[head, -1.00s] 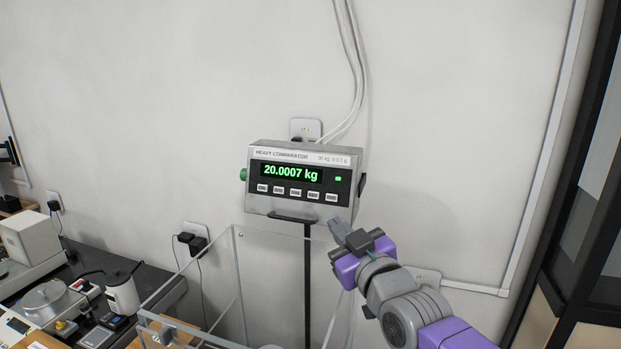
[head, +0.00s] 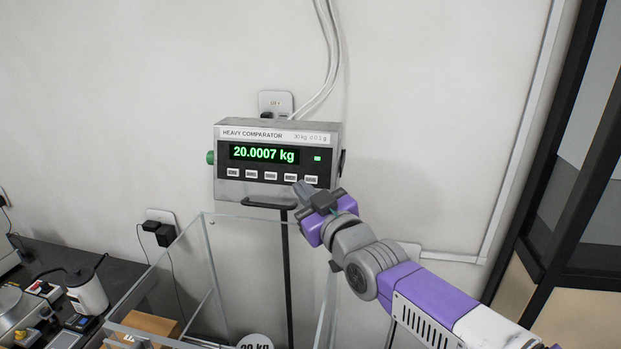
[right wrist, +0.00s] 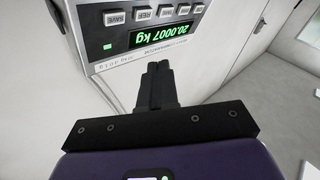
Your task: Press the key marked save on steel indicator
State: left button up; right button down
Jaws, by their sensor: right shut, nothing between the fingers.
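The steel indicator (head: 221,188) is mounted on a dark post in front of the wall and its green display reads 20.0007 kg. It has a row of several pale keys; the rightmost (head: 311,180) is the save key, and the right wrist view shows its label SAVE (right wrist: 117,18) upside down. My right gripper (head: 301,188) is shut and empty, its fingertips at the lower right of the key row by the save key. In the right wrist view the closed fingers (right wrist: 157,70) point at the indicator; I cannot tell whether they touch it. My left gripper is out of view.
White cables (head: 330,60) run up the wall. A dark bench with small instruments is at the lower left.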

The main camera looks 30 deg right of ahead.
aim_at(311, 180)
jog(key=w+d+f+p, duration=0.1)
jog(key=w+d+p, duration=0.1)
jog(key=w, duration=0.3)
jog(key=shift+d+f, duration=0.4)
jog(key=shift+d, duration=0.5)
jog(key=shift+w, duration=0.1)
dwell(1.2)
jog(key=shift+w+d+f, duration=0.15)
jog(key=shift+w+d, duration=0.15)
jog(key=shift+w, duration=0.05)
jog(key=shift+w+d+f, duration=0.1)
jog(key=shift+w+d, duration=0.1)
jog(key=shift+w, duration=0.05)
dwell(0.8)
jog(key=shift+s+a, duration=0.1)
jog(key=shift+s+a+r+b, duration=0.2)
jog(key=shift+s+a+b, duration=0.2)
jog(key=shift+s+b, duration=0.25)
jog(key=shift+w, duration=0.15)
